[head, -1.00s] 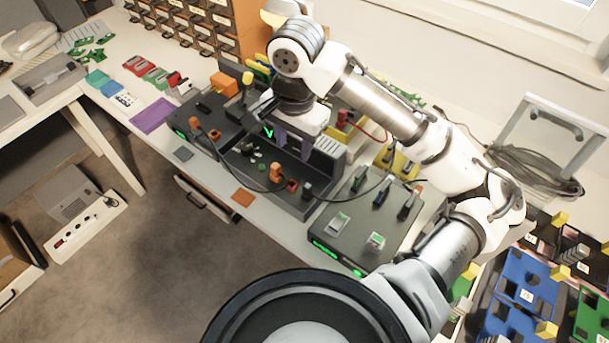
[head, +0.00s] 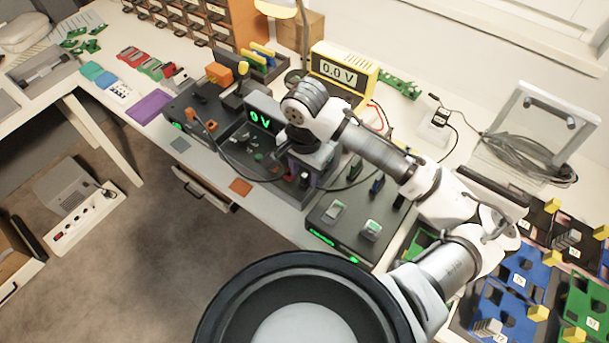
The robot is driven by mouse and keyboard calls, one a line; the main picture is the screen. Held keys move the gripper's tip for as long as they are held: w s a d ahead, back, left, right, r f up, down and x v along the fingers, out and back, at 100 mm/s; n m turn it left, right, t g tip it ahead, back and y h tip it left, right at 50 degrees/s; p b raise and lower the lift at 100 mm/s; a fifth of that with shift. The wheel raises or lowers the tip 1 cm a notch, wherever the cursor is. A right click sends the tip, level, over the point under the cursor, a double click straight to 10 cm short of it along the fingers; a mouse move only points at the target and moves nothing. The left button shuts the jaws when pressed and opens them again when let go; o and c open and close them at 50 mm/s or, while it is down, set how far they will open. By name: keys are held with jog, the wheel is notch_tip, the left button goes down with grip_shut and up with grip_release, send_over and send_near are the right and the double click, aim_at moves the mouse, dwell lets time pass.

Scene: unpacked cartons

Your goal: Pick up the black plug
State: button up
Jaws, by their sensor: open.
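My gripper (head: 304,175) is open and points down over the right end of the dark tray (head: 228,150) on the workbench. A small black plug (head: 304,182) shows between or just behind its purple fingers; I cannot tell whether they touch it. My wrist and hand hide much of that end of the tray. Another black plug-like piece (head: 399,200) stands upright on the dark unit (head: 335,240) at the right, beside a blue one (head: 377,184) and a green one (head: 354,170).
A yellow meter (head: 343,72) reading 0.0 V stands behind the tray. An orange plug (head: 211,126) sits on the left unit, and a black cable arcs across to the tray. Blue and green boards (head: 515,285) lie at the right.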

aim_at(305, 175)
jog(key=shift+f, duration=0.85)
jog(key=shift+c, duration=0.3)
grip_shut()
jog(key=shift+r, duration=0.15)
notch_tip(305, 175, up, 20)
